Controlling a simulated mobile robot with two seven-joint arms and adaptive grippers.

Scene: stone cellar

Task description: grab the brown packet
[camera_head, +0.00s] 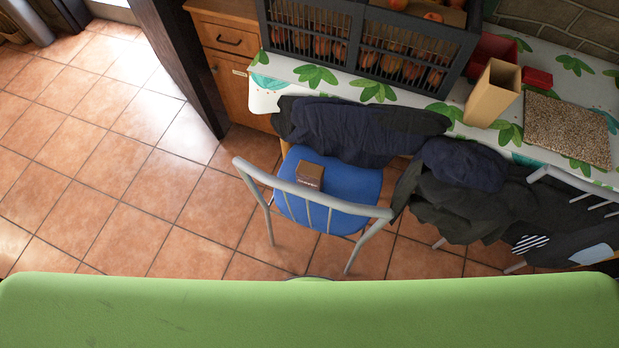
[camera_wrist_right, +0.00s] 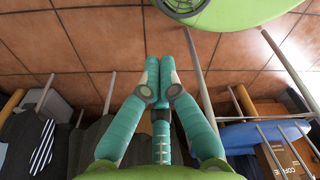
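The brown packet (camera_head: 310,174) is a small box on the blue seat of a metal-framed chair (camera_head: 359,187), near the chair's backrest. In the right wrist view the packet (camera_wrist_right: 288,158) shows at the lower right, partly cut off by the frame edge, with lettering on it and chair bars in front. My right gripper (camera_wrist_right: 159,70) has teal fingers with their tips together and nothing between them. It is to the left of the packet in that view and apart from it. My left gripper is in neither view.
Dark clothes (camera_head: 360,128) hang along the table edge behind the chair. The patterned table (camera_head: 283,72) bears a crate (camera_head: 365,47) of round produce, a tan box (camera_head: 492,93) and a speckled mat (camera_head: 567,128). Tiled floor to the left is clear.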

